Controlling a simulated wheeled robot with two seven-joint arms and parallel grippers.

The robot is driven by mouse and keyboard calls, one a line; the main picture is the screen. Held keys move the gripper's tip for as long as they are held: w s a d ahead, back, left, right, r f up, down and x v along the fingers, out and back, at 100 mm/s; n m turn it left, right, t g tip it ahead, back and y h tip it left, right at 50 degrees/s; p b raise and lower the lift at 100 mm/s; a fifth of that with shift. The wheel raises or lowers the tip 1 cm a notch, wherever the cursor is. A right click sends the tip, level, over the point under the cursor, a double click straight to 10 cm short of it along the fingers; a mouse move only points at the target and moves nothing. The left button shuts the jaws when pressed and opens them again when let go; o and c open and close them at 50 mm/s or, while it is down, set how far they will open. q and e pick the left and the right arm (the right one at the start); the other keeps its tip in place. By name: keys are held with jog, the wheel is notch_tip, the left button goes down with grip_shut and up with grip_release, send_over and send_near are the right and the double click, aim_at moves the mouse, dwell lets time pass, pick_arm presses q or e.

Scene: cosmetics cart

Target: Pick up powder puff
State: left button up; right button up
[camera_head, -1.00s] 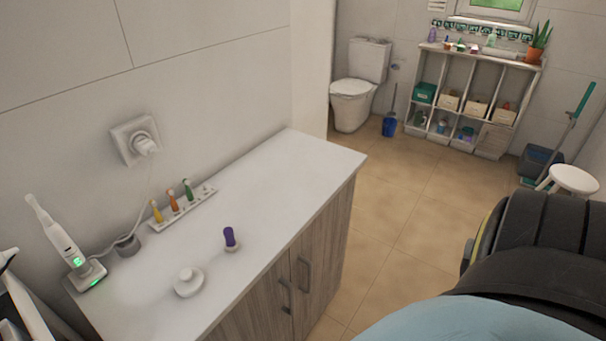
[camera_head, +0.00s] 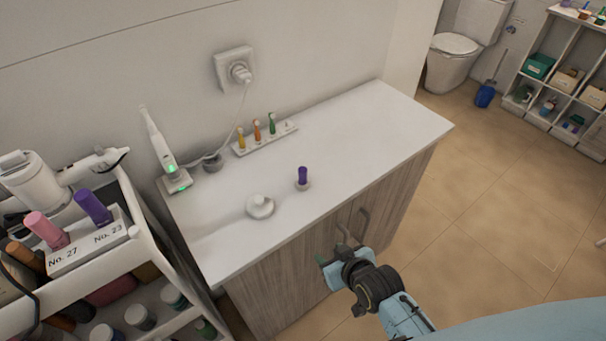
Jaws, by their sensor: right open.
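A small white round disc with a knob on top, which looks like the powder puff (camera_head: 260,207), lies on the white counter (camera_head: 375,125) near its front left part. My right gripper (camera_head: 332,250) is in front of the cabinet doors, beyond the counter's front edge and to the lower right of the puff. It is open, apart from the puff, and appears empty. My left gripper is not in view.
A purple-capped item (camera_head: 302,177) stands right of the puff. Behind are a toothbrush on its charger (camera_head: 175,182) and a rack of coloured brush heads (camera_head: 265,138). A cosmetics cart (camera_head: 150,250) with bottles and a hair dryer stands at left. The counter's right part is clear.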

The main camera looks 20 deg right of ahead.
aim_at(305, 175)
jog(key=w+r+t, duration=0.4)
jog(key=r, duration=1.3)
jog(key=shift+y, duration=0.3)
jog(key=x, duration=0.7)
jog(key=shift+w+a, duration=0.2)
jog(key=shift+x, duration=3)
jog(key=shift+r, duration=0.1)
jog(key=shift+c, duration=0.5)
grip_shut()
